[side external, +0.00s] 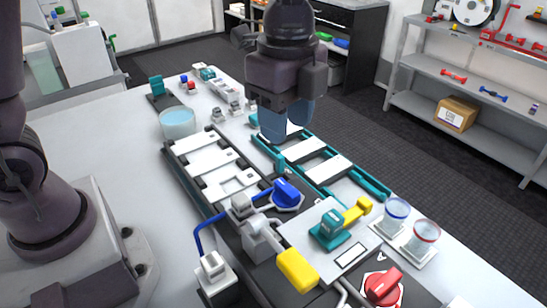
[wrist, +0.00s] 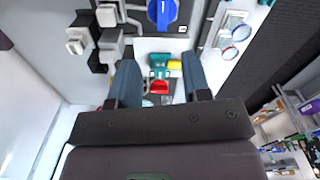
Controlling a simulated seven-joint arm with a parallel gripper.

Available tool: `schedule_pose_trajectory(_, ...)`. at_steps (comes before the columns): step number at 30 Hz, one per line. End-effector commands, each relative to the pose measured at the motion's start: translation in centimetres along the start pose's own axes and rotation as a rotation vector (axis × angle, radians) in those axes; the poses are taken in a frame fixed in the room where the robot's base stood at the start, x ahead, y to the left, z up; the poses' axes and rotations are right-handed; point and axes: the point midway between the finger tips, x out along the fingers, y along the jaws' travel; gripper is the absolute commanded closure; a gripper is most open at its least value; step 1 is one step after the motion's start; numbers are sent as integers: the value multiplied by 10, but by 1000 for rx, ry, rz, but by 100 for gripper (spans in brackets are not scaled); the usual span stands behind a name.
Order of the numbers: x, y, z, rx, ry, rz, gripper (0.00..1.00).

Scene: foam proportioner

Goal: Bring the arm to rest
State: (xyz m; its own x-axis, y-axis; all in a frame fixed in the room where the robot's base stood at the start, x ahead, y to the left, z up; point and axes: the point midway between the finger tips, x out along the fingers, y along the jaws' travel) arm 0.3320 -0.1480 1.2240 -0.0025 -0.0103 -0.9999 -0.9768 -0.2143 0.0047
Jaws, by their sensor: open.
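My gripper (side external: 285,126) hangs in the air over the far part of the bench, above the teal-edged rail frame (side external: 345,176). Its two blue-grey fingers point down, apart, with nothing seen between them. In the wrist view my gripper (wrist: 161,78) also shows spread fingers. Beyond and between them, a teal valve with a yellow lever (wrist: 160,64) and a red knob (wrist: 158,87) are visible, apart from the fingers. In the side view the teal valve (side external: 330,228) sits on a pale plate, clear of my gripper.
A blue knob (side external: 287,193), a yellow handle (side external: 297,270) and a red knob (side external: 382,287) stand nearer the front. A blue-rimmed cup (side external: 397,212) and red-rimmed cup (side external: 426,233) stand at right. A water bowl (side external: 177,122) is left of my gripper. Shelves (side external: 465,75) stand behind.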

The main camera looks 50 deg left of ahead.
Motion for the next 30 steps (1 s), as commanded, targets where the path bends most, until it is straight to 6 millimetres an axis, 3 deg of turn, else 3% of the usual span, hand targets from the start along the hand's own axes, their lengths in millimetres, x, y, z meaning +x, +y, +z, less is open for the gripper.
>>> schedule_pose_trajectory(4,1,11,35,-326,-19,-49,56)
schedule_pose_trajectory(10,-13,32,88,-757,23,-160,56)
schedule_pose_trajectory(18,-34,79,155,-1261,247,-283,56)
schedule_pose_trajectory(24,-45,99,173,-1333,376,-320,56)
schedule_pose_trajectory(30,-53,101,173,-1325,412,-342,56)
